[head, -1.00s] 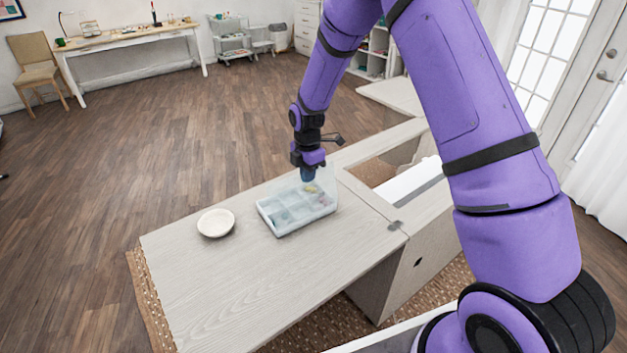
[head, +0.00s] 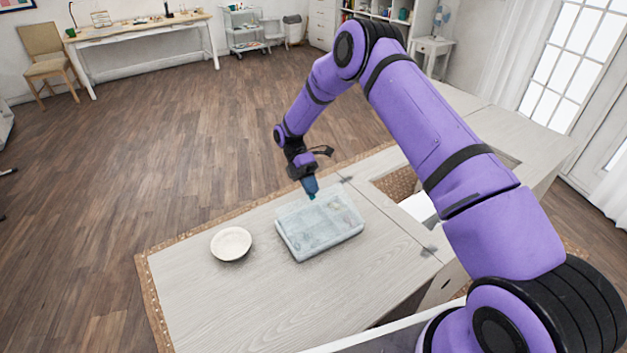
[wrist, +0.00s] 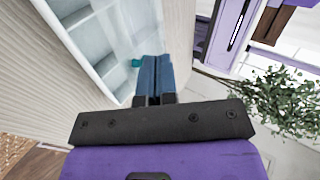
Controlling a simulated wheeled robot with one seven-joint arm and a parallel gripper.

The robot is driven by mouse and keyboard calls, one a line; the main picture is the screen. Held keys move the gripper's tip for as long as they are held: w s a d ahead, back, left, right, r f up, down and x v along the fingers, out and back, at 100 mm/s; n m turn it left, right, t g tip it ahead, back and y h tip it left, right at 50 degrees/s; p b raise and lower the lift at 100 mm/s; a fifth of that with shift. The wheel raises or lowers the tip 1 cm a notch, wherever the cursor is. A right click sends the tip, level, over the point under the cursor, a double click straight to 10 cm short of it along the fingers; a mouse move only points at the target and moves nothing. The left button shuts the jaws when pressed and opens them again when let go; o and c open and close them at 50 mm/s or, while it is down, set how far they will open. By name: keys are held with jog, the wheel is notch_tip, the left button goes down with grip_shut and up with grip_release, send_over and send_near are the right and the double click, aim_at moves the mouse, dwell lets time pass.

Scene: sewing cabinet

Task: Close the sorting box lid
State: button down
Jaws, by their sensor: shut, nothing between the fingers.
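The sorting box (head: 318,240) is a pale, see-through compartment box on the wooden cabinet top. It also shows in the wrist view (wrist: 100,40), with its white rim and compartments. Its clear lid (head: 305,222) appears to lie over the compartments, which look hazy; I cannot tell whether it is fully down. My gripper (head: 311,193) is shut and empty, its blue fingers pointing down at the far edge of the box. In the wrist view the fingers (wrist: 155,75) are together beside a small teal tab (wrist: 137,63) at the box rim. Contact is unclear.
A white bowl (head: 231,244) stands left of the box on the cabinet top (head: 220,305). An opening in the cabinet lies to the right, partly behind my arm. The front left of the top is clear. A leafy plant (wrist: 285,95) shows in the wrist view.

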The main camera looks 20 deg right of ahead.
jog(key=shift+w+a+f, duration=0.1)
jog(key=shift+w+f, duration=0.3)
jog(key=shift+f, duration=0.55)
jog(key=shift+w+a+f, duration=0.15)
jog(key=shift+w+f, duration=0.3)
jog(key=shift+f, duration=0.45)
jog(key=shift+w+a+f, duration=0.1)
jog(key=shift+w+f, duration=0.3)
jog(key=shift+f, duration=0.55)
jog(key=shift+f, duration=0.15)
